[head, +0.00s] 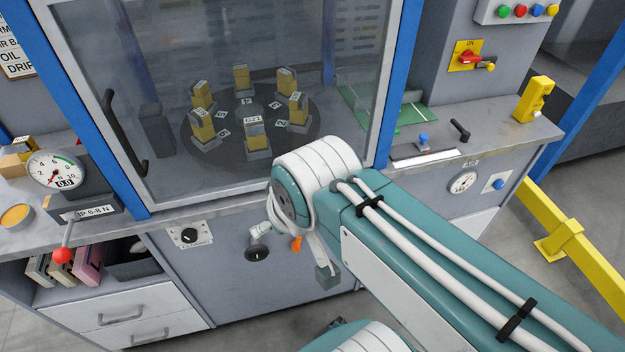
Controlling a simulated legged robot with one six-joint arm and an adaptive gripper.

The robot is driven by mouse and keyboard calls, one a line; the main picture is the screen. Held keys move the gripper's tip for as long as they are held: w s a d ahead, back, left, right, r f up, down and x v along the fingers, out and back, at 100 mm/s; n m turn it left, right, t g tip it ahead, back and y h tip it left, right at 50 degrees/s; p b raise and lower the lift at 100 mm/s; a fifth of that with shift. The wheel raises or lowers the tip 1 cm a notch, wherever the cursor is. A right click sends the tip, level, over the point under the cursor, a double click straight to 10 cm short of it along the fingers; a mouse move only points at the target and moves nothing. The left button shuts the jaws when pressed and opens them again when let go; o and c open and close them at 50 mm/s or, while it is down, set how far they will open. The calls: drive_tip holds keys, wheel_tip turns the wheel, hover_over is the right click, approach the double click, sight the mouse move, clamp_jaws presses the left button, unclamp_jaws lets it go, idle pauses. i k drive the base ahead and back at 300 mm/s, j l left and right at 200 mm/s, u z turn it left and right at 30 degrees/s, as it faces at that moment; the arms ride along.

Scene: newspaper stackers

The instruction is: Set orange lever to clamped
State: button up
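A small orange piece, which looks like the orange lever (296,243), shows low on the grey machine front, just left of my arm. Only a short part of it is visible, so I cannot tell its setting. My teal and white arm crosses from the lower right, and its large joint is just above the orange piece. My gripper cannot be made out; the arm hides the area behind it.
A dark round knob (258,252) sits left of the orange piece, and a rotary switch (189,235) is further left. A glass door (230,90) encloses a turntable. A red-ball lever (62,255) is at left. A yellow rail (560,236) stands at right.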

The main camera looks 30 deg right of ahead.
sight(296, 247)
drive_tip(key=k+l, duration=0.1)
drive_tip(key=l, duration=0.3)
drive_tip(key=k+l, duration=0.1)
drive_tip(key=l, duration=0.3)
drive_tip(key=k+l+z, duration=0.1)
drive_tip(key=l, duration=0.3)
